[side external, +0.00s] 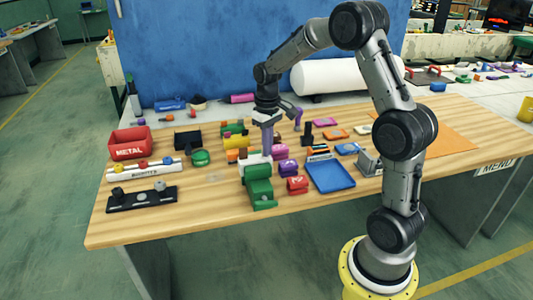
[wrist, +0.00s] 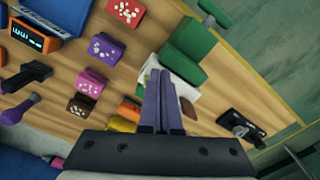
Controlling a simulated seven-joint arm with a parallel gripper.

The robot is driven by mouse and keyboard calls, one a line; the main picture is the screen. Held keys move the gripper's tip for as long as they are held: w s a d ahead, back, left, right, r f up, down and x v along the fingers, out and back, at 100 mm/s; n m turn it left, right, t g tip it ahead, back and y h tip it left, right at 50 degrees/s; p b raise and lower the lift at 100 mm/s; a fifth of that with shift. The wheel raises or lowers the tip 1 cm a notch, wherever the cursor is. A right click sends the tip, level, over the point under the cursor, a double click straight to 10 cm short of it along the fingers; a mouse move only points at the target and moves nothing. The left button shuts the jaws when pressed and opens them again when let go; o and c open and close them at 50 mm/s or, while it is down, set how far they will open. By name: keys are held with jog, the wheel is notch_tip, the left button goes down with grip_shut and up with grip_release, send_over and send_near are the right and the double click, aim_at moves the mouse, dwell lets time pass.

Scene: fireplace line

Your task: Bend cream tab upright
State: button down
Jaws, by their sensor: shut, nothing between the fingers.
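A cream-white flat piece, apparently the cream tab (side external: 250,162), is beside the green block-like fixture (side external: 259,188) on the wooden table. In the wrist view the pale piece (wrist: 184,92) shows partly behind my fingers, against the green fixture (wrist: 190,48). The fingers hide part of it, and I cannot tell its exact angle. My gripper (side external: 267,151) points down with its purple-grey fingers over the pale piece. In the wrist view my gripper (wrist: 162,74) has its fingers together with nothing between them. I cannot tell whether the fingertips touch the piece.
Purple (side external: 288,168) and red (side external: 297,185) blocks sit close right of the fixture. A blue tray (side external: 330,188) lies farther right. A red METAL bin (side external: 130,154), a white rack (side external: 145,181) and a black rack (side external: 143,208) stand left. The table's front left is bare.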

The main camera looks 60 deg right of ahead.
jog(key=shift+w+d, duration=0.25)
dwell(0.7)
jog(key=shift+s+a, duration=0.45)
notch_tip(320, 180, up, 7)
dwell(0.8)
jog(key=shift+a, duration=0.1)
